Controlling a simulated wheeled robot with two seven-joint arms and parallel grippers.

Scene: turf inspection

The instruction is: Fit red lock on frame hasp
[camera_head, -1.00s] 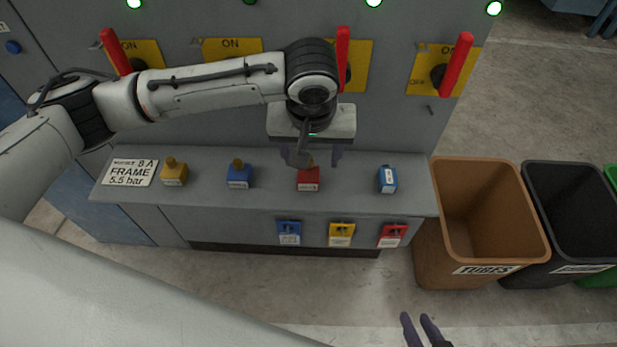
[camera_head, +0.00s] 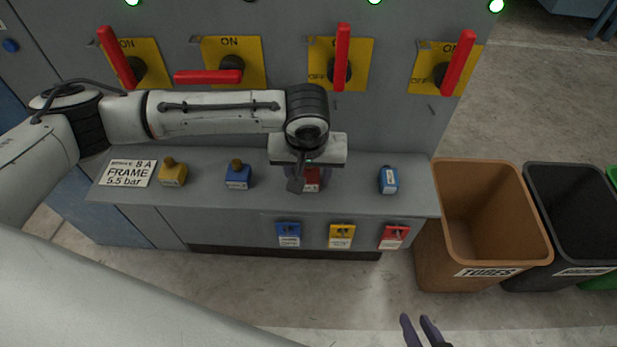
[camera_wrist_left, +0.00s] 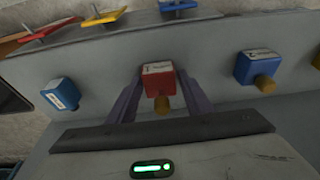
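The red lock (camera_head: 312,181) stands on the grey ledge (camera_head: 210,198), partly hidden by my left gripper (camera_head: 307,184) in the head view. In the left wrist view, the red lock (camera_wrist_left: 157,77) with its brass-coloured top sits between the two purple fingers of my left gripper (camera_wrist_left: 158,88). The fingers are open, one on each side, close to the lock; contact cannot be told. Several yellow switch plates (camera_head: 250,52) with red handles are on the panel above. Which one bears the frame hasp is not readable. My right gripper (camera_head: 421,322) is open and empty at the bottom.
A yellow lock (camera_head: 173,174), a blue lock (camera_head: 238,177) and another blue lock (camera_head: 388,181) share the ledge. A FRAME sign (camera_head: 128,173) lies at its left. Blue, yellow and red tags (camera_head: 341,235) hang in front. A brown bin (camera_head: 460,240) stands right.

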